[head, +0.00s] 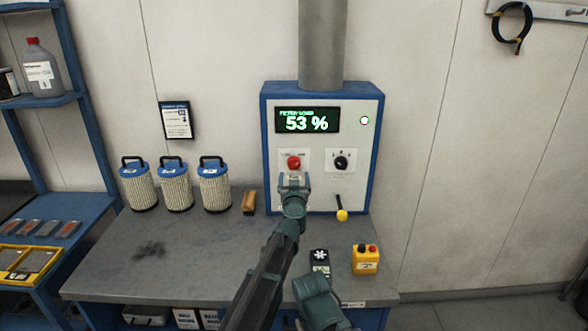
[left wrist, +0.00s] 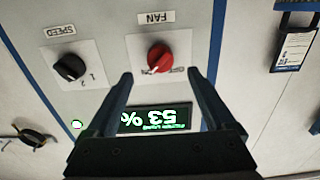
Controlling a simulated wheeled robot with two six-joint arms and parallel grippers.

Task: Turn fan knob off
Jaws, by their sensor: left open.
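The red fan knob (head: 293,162) sits on a white plate on the control box front, left of the black speed knob (head: 341,162). In the left wrist view the picture is upside down; the fan knob (left wrist: 160,57) appears turned toward the ON mark. My left gripper (head: 294,181) is just in front of and below the knob in the head view. In the left wrist view its open fingers (left wrist: 160,74) are spread to either side of the knob, with nothing between them held. A teal part of my other arm shows at the bottom; its jaws are not clear.
The blue-edged control box (head: 375,150) has a display (head: 307,120) reading 53 % and a lever with a yellow ball (head: 342,214). Several filters (head: 175,188) stand left on the bench (head: 190,250). A yellow button box (head: 366,260) stands right.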

